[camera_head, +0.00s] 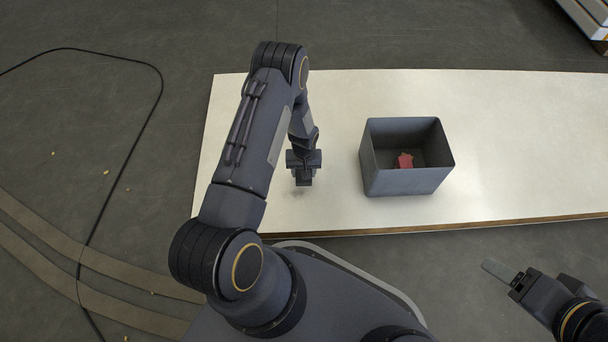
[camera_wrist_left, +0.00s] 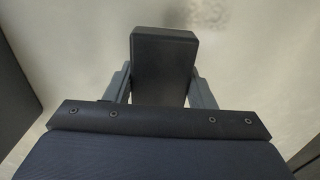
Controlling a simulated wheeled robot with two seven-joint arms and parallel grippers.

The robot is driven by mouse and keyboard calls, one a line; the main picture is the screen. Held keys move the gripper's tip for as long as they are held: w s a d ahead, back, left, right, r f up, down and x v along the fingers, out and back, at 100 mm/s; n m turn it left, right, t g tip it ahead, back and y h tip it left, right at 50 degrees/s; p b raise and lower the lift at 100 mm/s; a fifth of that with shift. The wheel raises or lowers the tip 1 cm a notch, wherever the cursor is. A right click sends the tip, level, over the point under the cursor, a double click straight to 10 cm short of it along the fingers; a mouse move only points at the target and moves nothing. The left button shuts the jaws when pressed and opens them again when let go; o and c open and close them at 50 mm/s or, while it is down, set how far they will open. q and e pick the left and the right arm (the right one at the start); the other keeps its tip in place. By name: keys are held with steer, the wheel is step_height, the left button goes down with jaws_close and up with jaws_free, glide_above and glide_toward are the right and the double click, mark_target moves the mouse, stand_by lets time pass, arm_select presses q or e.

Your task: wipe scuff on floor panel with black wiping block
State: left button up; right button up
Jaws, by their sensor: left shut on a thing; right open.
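The pale floor panel (camera_head: 330,100) lies on the dark floor. My left gripper (camera_head: 304,178) is over the panel, left of the grey bin, pointing down. In the left wrist view my left gripper (camera_wrist_left: 160,95) is shut on the black wiping block (camera_wrist_left: 164,52), one finger on each side. I cannot tell whether the block touches the panel. A faint grey smudge, the scuff (camera_wrist_left: 208,12), shows on the panel past the block at the top of that view. My right gripper (camera_head: 505,277) is open and empty off the panel's near edge.
A grey open bin (camera_head: 408,182) stands on the panel with a red object (camera_head: 404,161) inside. A black cable (camera_head: 150,110) loops over the floor at left. Stacked boards (camera_head: 588,18) lie at the top right corner. The panel right of the bin is clear.

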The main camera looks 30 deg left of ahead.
arm_select(q)
steer(key=shift+r+p, duration=1.4)
steer(key=shift+r, duration=1.2)
